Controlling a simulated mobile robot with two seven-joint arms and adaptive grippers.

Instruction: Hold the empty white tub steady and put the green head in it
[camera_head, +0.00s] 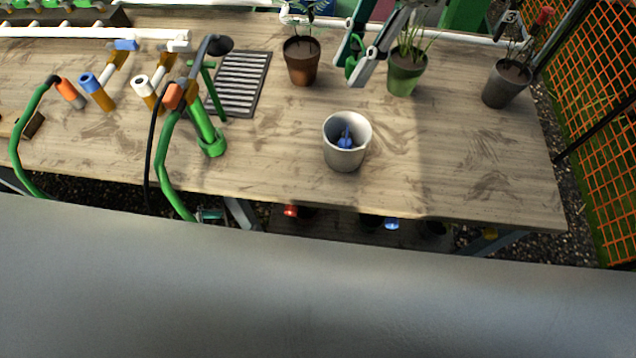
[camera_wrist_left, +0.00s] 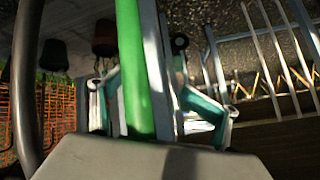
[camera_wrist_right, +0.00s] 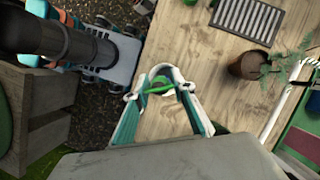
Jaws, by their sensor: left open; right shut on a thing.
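The white tub (camera_head: 359,152) stands upright on the wooden table. A small blue piece (camera_head: 345,140) shows inside it. My right gripper (camera_head: 355,68) comes in from the top of the head view, its fingers shut on a green piece, taken as the green head (camera_head: 350,67). The right wrist view shows the green head (camera_wrist_right: 162,89) between the fingertips, with a pale round rim behind it, probably the tub; the gap between them is unclear. My left gripper (camera_wrist_left: 155,95) is open in the left wrist view, with a green upright bar (camera_wrist_left: 138,60) crossing between its fingers. I cannot make it out in the head view.
A brown pot (camera_head: 301,70), a green pot (camera_head: 405,82) and a grey pot (camera_head: 504,88) stand along the back. A slatted grate (camera_head: 241,85) lies left of them. A green stand (camera_head: 211,146) and hoses with coloured grips fill the left. The table right of the tub is clear.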

